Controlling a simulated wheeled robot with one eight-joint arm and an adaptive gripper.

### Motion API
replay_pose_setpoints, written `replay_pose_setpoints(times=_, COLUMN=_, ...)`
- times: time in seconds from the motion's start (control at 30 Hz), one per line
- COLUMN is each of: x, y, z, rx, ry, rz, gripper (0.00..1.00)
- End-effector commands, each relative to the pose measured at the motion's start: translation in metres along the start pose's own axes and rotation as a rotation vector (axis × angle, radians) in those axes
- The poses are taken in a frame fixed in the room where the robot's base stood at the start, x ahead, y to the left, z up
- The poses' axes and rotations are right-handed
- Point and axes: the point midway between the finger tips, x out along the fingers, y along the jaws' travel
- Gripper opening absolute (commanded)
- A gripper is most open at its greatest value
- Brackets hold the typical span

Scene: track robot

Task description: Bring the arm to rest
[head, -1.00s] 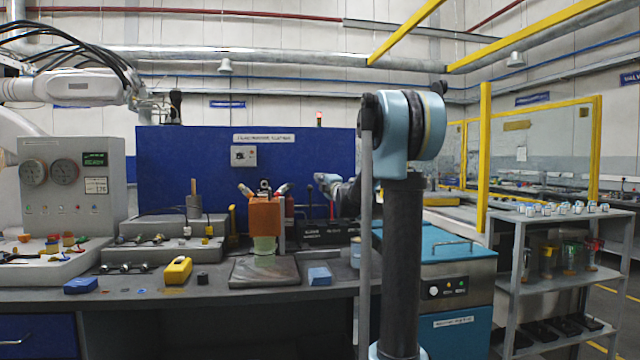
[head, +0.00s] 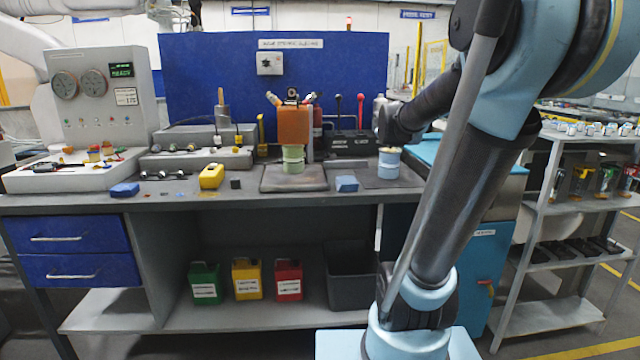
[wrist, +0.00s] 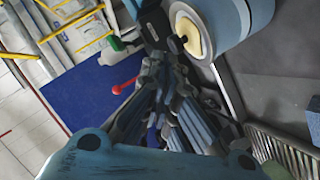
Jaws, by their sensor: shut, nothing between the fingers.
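My arm (head: 450,200) rises from its base at the lower right of the head view and leans right. Its forearm reaches back left over the bench. My gripper (wrist: 155,105) shows in the wrist view with its dark fingers together and nothing between them. In the head view its end is a dark shape near a light blue and white can (head: 389,165) on the bench; the fingers cannot be made out there. The can also seems to show in the wrist view (wrist: 235,22), close beside the gripper. I cannot tell whether they touch.
The workbench (head: 110,203) carries an orange and green fixture (head: 293,130), a yellow block (head: 211,177), a blue block (head: 346,184) and a gauge panel (head: 100,90). A blue board (head: 220,75) stands behind. A metal shelf (head: 560,208) stands at the right.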

Motion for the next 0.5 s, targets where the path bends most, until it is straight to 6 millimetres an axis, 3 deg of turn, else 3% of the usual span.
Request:
replay_pose_setpoints(times=0.2, x=-0.054, y=-0.066, z=0.082, rx=0.206, ry=-0.213, rz=-0.148, gripper=0.00)
replay_pose_setpoints(times=0.5, x=-0.146, y=-0.179, z=0.184, rx=0.469, ry=-0.534, rz=-0.370, gripper=0.00)
